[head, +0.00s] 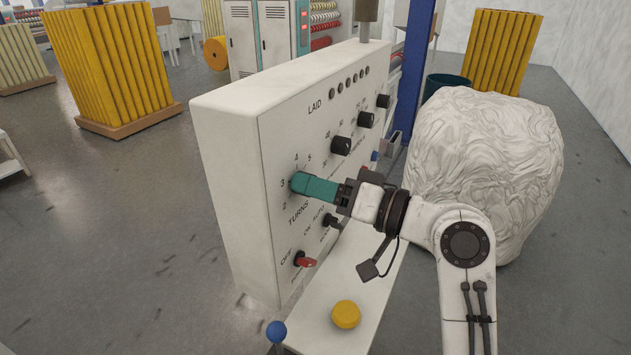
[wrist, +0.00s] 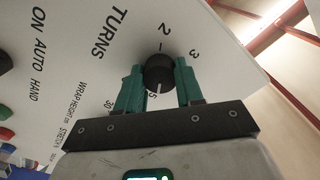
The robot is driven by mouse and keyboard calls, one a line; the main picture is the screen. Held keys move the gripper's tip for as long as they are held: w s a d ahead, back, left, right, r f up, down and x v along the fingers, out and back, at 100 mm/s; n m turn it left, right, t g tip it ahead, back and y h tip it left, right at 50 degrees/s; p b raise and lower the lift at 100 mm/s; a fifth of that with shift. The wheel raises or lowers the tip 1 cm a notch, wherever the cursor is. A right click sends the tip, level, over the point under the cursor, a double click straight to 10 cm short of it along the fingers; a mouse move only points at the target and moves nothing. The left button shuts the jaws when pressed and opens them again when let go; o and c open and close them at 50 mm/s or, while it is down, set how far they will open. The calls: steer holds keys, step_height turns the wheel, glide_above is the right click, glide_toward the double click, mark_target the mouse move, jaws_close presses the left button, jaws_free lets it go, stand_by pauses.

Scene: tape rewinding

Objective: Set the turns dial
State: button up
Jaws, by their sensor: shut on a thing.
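The turns dial (wrist: 158,70) is a round black knob on the white control panel (head: 225,170), beside the printed word TURNS. In the wrist view the teal fingers of my gripper (wrist: 158,85) stand on both sides of the knob, shut on it. A white mark shows on the knob's lower side in that view; I cannot tell exactly which number it points to. In the head view my gripper (head: 312,187) reaches the panel from the right and its fingers hide the dial. The numbers 2, 3, 4 and 5 show around it there.
Other black knobs (head: 341,146) sit up and right of my gripper. A red switch (head: 306,262) is below. A yellow button (head: 346,314) is on the ledge at the front. A large white wrapped bundle (head: 490,170) stands close behind my arm.

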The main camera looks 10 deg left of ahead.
steer(key=shift+f, duration=0.2)
steer(key=o, duration=1)
steer(key=shift+r, duration=0.15)
steer(key=shift+o, duration=0.2)
steer(key=b+v, duration=0.3)
steer(key=v, duration=0.7)
steer(key=shift+d, duration=0.4)
steer(key=shift+s, duration=0.15)
